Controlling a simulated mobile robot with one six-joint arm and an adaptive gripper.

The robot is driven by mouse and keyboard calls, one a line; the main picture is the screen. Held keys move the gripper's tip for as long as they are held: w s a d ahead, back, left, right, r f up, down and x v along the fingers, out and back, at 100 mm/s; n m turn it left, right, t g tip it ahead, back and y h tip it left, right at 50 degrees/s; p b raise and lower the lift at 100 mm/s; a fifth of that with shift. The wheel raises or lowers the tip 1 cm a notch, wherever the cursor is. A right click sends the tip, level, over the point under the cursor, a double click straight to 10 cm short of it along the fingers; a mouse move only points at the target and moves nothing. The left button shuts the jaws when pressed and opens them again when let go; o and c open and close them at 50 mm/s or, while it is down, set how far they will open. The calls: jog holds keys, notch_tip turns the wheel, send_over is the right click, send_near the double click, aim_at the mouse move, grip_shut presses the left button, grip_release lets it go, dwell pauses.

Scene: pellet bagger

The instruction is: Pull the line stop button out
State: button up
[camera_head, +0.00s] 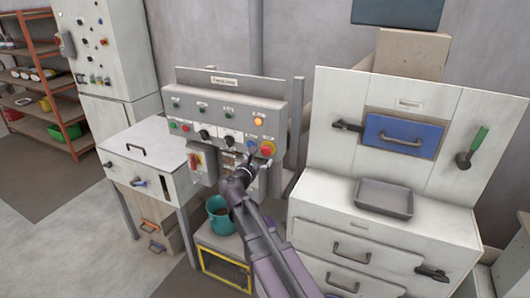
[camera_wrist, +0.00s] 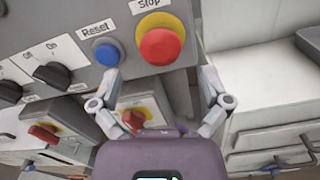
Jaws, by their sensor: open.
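The line stop button is a red mushroom button (camera_wrist: 160,46) on a yellow ring under a "Stop" label in the wrist view. In the head view the red button (camera_head: 267,148) sits at the lower right of the grey control panel (camera_head: 222,112). My gripper (camera_wrist: 158,78) is open, its two fingers spread to the left and right just below the button, apparently not touching it. In the head view my gripper (camera_head: 250,164) is close in front of the panel's lower right. Whether the button is pushed in cannot be told.
A blue Reset button (camera_wrist: 107,53) is close to the left finger. Black rotary switches (camera_wrist: 52,73) lie further left, and a red handle on yellow (camera_wrist: 134,118) is below. A white cabinet (camera_head: 375,240) with a grey tray (camera_head: 384,198) stands right. A teal bucket (camera_head: 221,216) is below the panel.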

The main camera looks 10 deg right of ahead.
aim_at(265, 152)
jog(key=shift+x, duration=2.35)
jog(key=c, duration=1.3)
jog(key=shift+s+a, duration=0.35)
jog(key=shift+s, duration=0.2)
grip_shut()
jog(key=o, duration=1.3)
grip_release()
jog(key=v, duration=1.2)
